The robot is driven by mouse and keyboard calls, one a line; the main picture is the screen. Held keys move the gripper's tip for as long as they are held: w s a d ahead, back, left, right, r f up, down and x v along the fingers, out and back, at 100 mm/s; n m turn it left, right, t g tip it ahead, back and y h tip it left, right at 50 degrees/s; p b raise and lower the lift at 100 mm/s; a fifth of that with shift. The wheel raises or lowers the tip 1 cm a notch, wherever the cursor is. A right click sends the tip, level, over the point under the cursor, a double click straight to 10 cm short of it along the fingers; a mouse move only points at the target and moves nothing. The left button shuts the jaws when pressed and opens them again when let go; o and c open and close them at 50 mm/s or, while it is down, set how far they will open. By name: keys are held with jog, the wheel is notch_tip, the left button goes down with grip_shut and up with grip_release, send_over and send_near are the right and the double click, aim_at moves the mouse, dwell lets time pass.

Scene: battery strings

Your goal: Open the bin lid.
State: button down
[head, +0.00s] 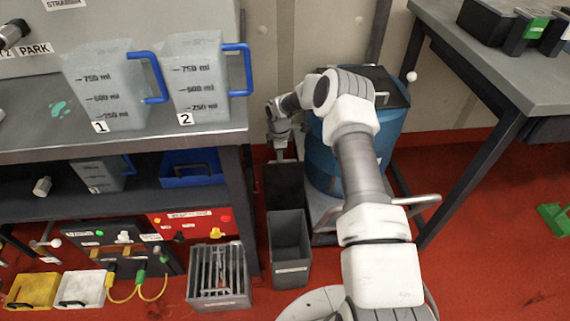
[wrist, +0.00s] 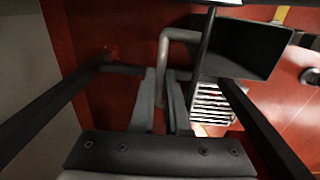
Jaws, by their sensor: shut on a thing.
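The grey bin (head: 290,262) stands on the red floor between the bench and the blue drum, and I see into its top. Its dark lid (head: 284,187) is raised at the bin's far edge, roughly upright. My gripper (head: 281,155) is behind the lid's upper edge. In the wrist view, my gripper (wrist: 163,100) is shut on the bent grey handle (wrist: 178,36), which joins the lid, seen almost edge-on (wrist: 203,55). The open bin (wrist: 245,48) lies right of the lid there. Fingertip contact is partly hidden in the head view.
A blue drum (head: 325,165) on a trolley stands close right of the lid, under my arm. The bench (head: 150,145) holding two jugs is close on the left. A slatted crate (head: 218,300) stands left of the bin.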

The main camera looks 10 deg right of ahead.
jog(key=w, duration=0.1)
jog(key=w+f+b, duration=0.1)
jog(key=shift+w+d, duration=0.1)
jog(key=shift+w, duration=0.25)
jog(key=shift+d, duration=0.15)
jog(key=c, duration=0.9)
grip_release()
jog(key=shift+w, duration=0.1)
jog(key=r+p, duration=0.2)
jog(key=r, duration=0.3)
jog(key=s+r+p, duration=0.1)
jog(key=r, duration=0.5)
jog(key=r+p, duration=0.2)
jog(key=r, duration=0.4)
jog(key=shift+s+a+p, duration=0.2)
jog(key=shift+p, duration=0.1)
jog(key=shift+r, duration=0.1)
